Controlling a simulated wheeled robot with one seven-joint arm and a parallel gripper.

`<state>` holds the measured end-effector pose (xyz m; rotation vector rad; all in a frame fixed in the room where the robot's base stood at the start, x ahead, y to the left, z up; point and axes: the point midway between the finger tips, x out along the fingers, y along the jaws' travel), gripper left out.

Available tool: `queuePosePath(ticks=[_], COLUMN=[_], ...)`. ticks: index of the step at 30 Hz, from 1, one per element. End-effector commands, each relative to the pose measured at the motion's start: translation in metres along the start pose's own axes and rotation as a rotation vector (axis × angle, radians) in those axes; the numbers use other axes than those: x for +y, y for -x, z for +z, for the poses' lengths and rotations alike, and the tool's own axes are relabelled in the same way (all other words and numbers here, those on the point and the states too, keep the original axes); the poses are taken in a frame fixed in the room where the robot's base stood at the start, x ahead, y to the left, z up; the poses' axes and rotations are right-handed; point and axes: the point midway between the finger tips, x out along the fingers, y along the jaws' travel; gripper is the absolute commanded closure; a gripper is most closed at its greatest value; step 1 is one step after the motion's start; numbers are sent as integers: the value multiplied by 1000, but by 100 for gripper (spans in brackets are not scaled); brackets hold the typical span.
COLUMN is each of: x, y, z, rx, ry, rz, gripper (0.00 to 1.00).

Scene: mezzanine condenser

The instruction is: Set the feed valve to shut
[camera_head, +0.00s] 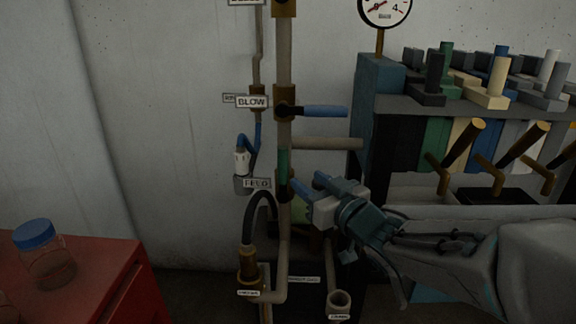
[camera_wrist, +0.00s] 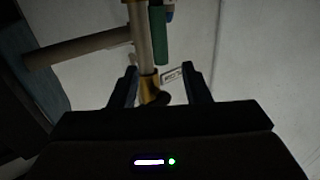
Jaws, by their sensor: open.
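The feed valve's green handle (camera_head: 284,165) stands upright along the vertical pipe, just above the brass valve body, beside the FEED label (camera_head: 257,183). In the wrist view the green handle (camera_wrist: 161,40) points up the picture, away from the brass body (camera_wrist: 149,86). My gripper (camera_head: 306,181) is open, just right of the valve in the head view. In the wrist view its two fingers (camera_wrist: 160,82) stand either side of the brass body. No grip on the handle shows. The fingers partly overlap the valve area in the head view.
Above, the BLOW valve has a blue handle (camera_head: 325,111) pointing right. A side pipe (camera_head: 315,143) runs right between the valves. A black hose (camera_head: 257,212) loops at the left. A rack with brass levers (camera_head: 463,143) stands right; a red cabinet (camera_head: 85,275) stands left.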

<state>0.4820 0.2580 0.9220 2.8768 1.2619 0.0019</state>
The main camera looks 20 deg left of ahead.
Motion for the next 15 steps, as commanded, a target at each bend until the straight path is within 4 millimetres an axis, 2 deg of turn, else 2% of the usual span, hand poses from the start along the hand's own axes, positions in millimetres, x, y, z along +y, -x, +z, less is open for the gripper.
queuePosePath(ticks=[9, 15], x=[-1, 0], y=[-67, -98], z=[3, 1], rx=[-1, 0], ry=[-2, -1], rz=[-2, 0], gripper=[57, 57])
